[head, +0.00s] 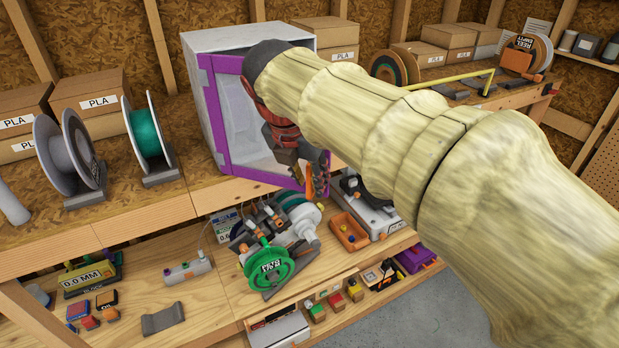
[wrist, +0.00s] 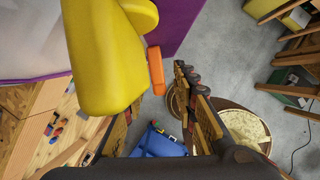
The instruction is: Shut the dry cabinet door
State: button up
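The dry cabinet (head: 198,100) is a pale grey box on the upper bench, in the middle of the head view. Its purple-framed front (head: 221,120) shows at the left and bottom, and my arm hides much of its right side. The lower purple edge reaches past the bench front. How far the door stands ajar is hard to tell. My gripper (head: 316,182) is at the lower right of the purple frame; contact is unclear. In the wrist view, its fingers (wrist: 160,100) are spread. A large yellow shape (wrist: 110,60) with an orange piece (wrist: 156,70) partly covers the left finger; I cannot identify it.
Grey and green spools (head: 148,137) stand left of the cabinet, with PLA boxes (head: 95,98) behind. A green spool (head: 268,268) and other gear sit on the lower shelf below my gripper. The wrist view shows grey floor (wrist: 235,65) and a round stool-like top (wrist: 240,125).

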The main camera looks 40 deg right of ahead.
jog(key=v, duration=1.2)
dwell(0.5)
